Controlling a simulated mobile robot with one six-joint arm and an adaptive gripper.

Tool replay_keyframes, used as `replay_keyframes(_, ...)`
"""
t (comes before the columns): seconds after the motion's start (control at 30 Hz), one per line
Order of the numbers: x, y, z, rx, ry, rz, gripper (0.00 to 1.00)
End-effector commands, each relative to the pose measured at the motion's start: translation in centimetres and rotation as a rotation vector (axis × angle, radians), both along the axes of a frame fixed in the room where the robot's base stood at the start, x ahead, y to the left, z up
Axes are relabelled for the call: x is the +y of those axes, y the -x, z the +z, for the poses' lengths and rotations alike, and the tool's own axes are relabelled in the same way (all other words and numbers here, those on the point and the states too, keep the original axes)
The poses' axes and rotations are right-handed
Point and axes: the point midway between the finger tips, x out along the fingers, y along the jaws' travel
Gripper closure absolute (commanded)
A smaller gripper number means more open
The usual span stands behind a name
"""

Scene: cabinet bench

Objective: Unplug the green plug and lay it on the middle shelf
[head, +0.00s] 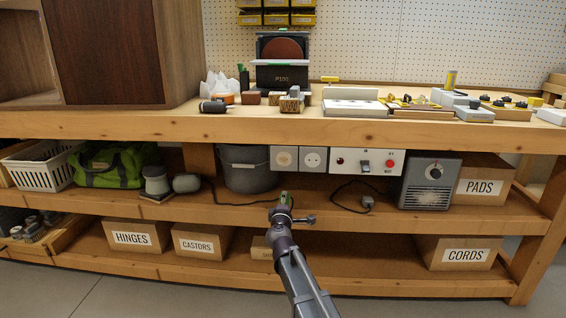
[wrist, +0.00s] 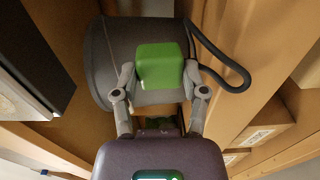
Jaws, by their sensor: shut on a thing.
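The green plug (head: 284,196) is between the fingers of my gripper (head: 283,204), below and apart from the two wall sockets. In the wrist view the green plug (wrist: 160,65) is a rounded block with one finger of my gripper (wrist: 160,78) on each side, shut on it. A dark cord (head: 235,203) runs left along the shelf from near the plug. The left socket (head: 284,158) and right socket (head: 313,159) both show empty faces. The middle shelf (head: 455,225) runs under the bench top; whether the plug touches it is unclear.
A grey bucket (head: 248,177) stands behind the plug. A grey sander-like tool (head: 157,181) and green bag (head: 110,165) are left. A loose black cord (head: 345,205) with a grey plug (head: 367,201) lies right, before a grey heater-like box (head: 430,182). Labelled boxes (head: 138,237) fill the lower shelf.

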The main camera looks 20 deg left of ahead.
Motion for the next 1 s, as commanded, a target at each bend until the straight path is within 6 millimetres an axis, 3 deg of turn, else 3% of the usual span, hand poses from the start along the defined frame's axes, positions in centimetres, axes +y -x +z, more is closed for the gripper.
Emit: replay_keyframes(1.0,0.8,-3.6,0.0,0.000,0.000,-0.001,1.00)
